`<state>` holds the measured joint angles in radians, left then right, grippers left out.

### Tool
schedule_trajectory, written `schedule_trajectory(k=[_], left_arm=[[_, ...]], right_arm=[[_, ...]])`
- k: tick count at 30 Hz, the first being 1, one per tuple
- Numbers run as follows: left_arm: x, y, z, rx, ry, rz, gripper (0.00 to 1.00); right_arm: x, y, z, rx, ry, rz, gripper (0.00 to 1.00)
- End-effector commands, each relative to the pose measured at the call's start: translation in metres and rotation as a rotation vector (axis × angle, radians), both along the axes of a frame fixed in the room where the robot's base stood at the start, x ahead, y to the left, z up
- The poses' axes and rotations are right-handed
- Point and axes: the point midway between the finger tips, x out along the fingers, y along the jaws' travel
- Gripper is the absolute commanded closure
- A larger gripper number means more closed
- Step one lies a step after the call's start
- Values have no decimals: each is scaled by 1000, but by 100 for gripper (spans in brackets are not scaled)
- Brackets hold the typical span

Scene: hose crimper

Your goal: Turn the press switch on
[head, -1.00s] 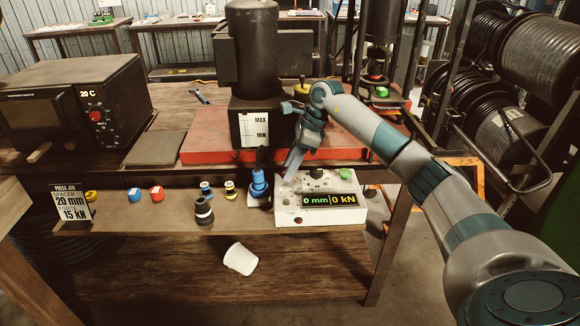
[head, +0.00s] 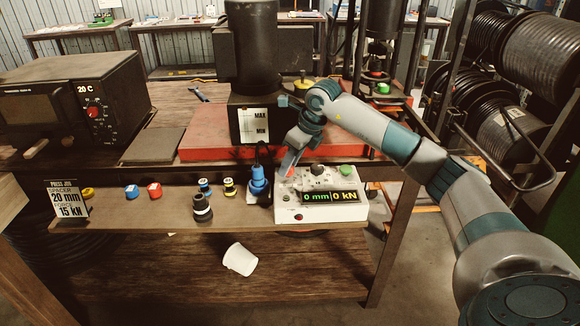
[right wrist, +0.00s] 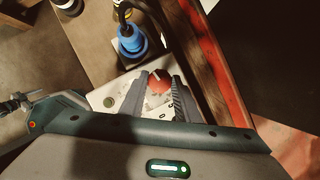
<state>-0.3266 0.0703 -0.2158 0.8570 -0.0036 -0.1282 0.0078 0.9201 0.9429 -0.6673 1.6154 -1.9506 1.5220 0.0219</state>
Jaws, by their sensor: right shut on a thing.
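The white press control box (head: 290,212) stands at the right end of the lower wooden shelf. Its display (head: 330,197) is lit and reads 0 mm and 0 kN. A red knob with a pale mark, the press switch (right wrist: 158,82), sits at the box's back left corner. My right gripper (head: 289,170) reaches down to it. In the right wrist view, the fingers (right wrist: 155,95) are closed around the switch, one on each side. The fingers partly hide the knob and its labels. My left gripper is in neither view.
A blue plug (head: 258,183) with a black cable stands just left of the box. A black knob (head: 317,170) and a green button (head: 346,172) are on the box top. The red press base (head: 215,147) lies behind. A white cup (head: 240,259) lies lower down.

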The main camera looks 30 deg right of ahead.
Motion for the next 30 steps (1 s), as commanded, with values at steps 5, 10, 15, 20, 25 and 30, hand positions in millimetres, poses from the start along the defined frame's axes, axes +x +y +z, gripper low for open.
schedule_trajectory(k=[5, 10, 15, 20, 25, 30], left_arm=[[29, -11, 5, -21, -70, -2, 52], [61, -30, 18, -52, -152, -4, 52], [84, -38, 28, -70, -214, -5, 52], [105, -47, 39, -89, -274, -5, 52], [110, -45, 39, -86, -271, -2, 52], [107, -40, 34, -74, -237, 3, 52]], right_arm=[[0, 2, -1, -2, -5, -164, 93], [0, 3, -1, -1, -5, -326, 93], [1, 5, 0, 0, -5, -487, 93], [1, 6, 0, 0, -5, -638, 93], [1, 6, 0, 1, -5, -781, 93], [1, 7, 0, 0, -3, -889, 93]])
